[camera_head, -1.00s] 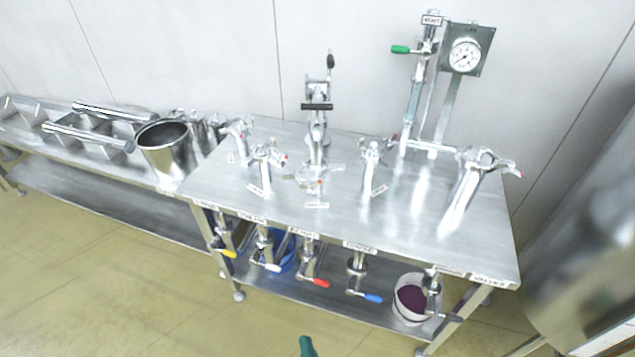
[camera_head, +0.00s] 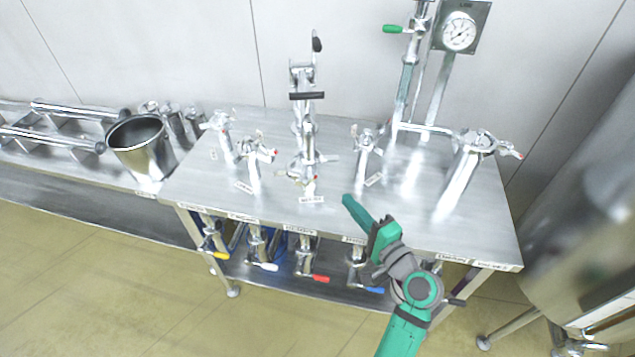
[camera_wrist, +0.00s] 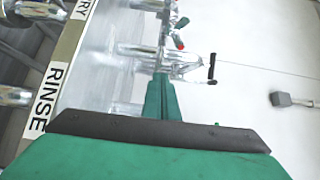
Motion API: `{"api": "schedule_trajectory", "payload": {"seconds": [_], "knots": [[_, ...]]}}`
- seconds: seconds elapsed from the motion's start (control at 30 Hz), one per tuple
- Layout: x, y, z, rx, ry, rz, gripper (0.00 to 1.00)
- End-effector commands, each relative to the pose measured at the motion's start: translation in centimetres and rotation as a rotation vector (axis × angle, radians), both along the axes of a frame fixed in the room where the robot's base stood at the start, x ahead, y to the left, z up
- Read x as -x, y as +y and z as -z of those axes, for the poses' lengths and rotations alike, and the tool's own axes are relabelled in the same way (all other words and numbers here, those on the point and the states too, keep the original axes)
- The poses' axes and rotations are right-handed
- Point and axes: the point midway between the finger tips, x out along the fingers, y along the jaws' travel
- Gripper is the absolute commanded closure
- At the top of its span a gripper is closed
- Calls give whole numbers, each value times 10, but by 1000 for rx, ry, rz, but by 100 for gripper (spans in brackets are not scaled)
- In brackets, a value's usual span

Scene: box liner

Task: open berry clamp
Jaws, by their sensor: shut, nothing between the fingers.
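My gripper (camera_head: 348,203) is green and shut, with nothing held. It is over the front part of the steel table, right of the middle fitting. In the wrist view its closed fingers (camera_wrist: 163,98) point toward the metal fittings. A clamp fitting (camera_head: 302,170) with a small handle sits at the foot of the tall middle stand, behind the third front label (camera_head: 298,230), which seems to read BERRY. I take this for the berry clamp. My gripper is apart from it. The fittings' small labels are unreadable, and whether the clamp is open or shut is unclear.
Similar clamped pipes stand left (camera_head: 254,165) and right (camera_head: 363,155), with a larger one (camera_head: 468,165) farther right. A gauge post (camera_head: 410,80) rises behind. Valves with coloured handles hang below the table edge (camera_head: 400,250). A steel pot (camera_head: 140,148) stands left.

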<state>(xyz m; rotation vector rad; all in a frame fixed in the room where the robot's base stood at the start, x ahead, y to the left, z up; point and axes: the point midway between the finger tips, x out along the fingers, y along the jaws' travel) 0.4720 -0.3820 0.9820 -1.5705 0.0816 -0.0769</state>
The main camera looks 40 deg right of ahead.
Motion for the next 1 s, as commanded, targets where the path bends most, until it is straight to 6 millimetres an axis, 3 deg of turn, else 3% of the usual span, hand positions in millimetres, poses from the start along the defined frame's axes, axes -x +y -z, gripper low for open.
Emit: {"api": "schedule_trajectory", "payload": {"seconds": [0.17,0.67,0.8,1.0], "knots": [[-12,-4,-3,-1,-5,-1,100],[-101,-12,-2,-1,-3,0,100],[-107,12,-1,-1,-2,-4,100],[-112,27,-2,-2,-3,-5,100]]}}
